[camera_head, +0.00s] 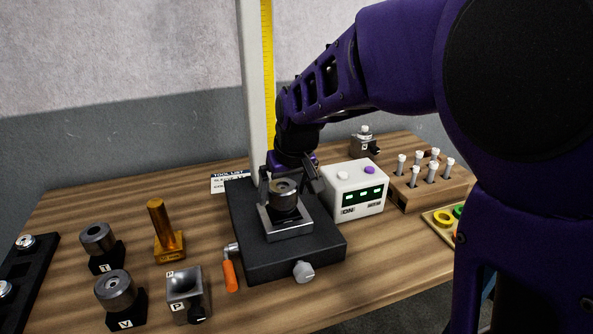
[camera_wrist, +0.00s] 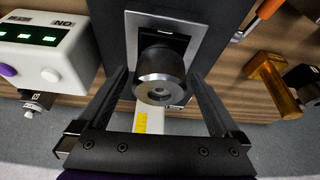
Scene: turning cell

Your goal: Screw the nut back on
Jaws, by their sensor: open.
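A round grey steel piece with a central hole (camera_head: 285,188), which looks like the nut, sits upright on a dark holder in the square metal plate (camera_head: 289,230) of a black machine base (camera_head: 250,261). In the wrist view the steel piece (camera_wrist: 161,77) shows its bored face. My gripper (camera_head: 288,192) is open, with one finger on each side of the piece. In the wrist view my gripper (camera_wrist: 158,76) shows visible gaps between both fingers and the piece. Any thread is hidden, and I cannot tell how the piece is seated.
A white control box (camera_head: 357,189) stands close right of the machine, with a peg block (camera_head: 431,187) beyond. An orange handle (camera_head: 230,274) sticks out at the machine's left.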

